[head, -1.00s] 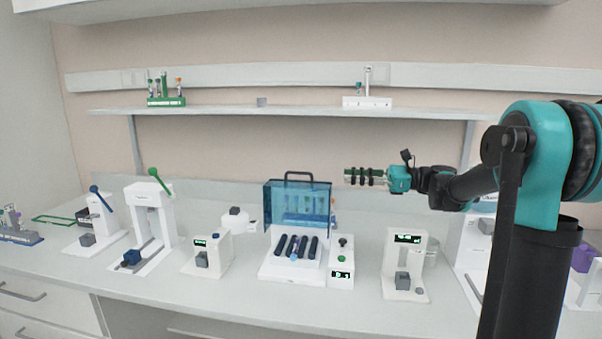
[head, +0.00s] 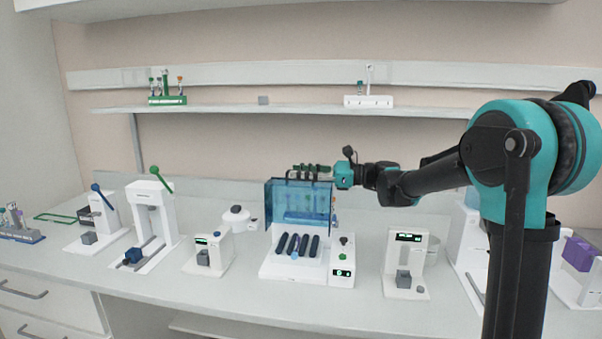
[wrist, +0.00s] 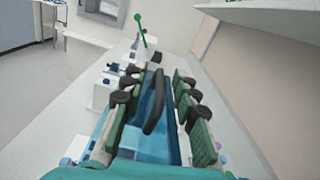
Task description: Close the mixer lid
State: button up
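The mixer (head: 272,268) is a white base on the bench with a row of dark rollers. Its clear blue lid (head: 300,203) stands upright at the back, open. My gripper (head: 309,171) is at the lid's top edge, reaching in from the right. In the wrist view the lid's black handle (wrist: 154,103) lies between my two green-padded fingers, with visible gaps on both sides. The gripper is open there. In the head view the fingers cover the handle.
A white device with a display (head: 405,262) stands right of the mixer, and another small one (head: 212,252) stands left. Above and behind is a shelf (head: 240,110) with a green tube rack (head: 167,100) and a white rack (head: 368,101).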

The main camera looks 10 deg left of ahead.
grip_shut()
dwell(0.6)
jog(key=shift+s+f+n, duration=0.1)
jog(key=shift+s+n, duration=0.3)
jog(key=shift+s, duration=0.4)
jog(key=s+f+n, duration=1.5)
jog(key=f, duration=0.2)
jog(key=shift+d, duration=0.45)
jog(key=shift+s, duration=0.1)
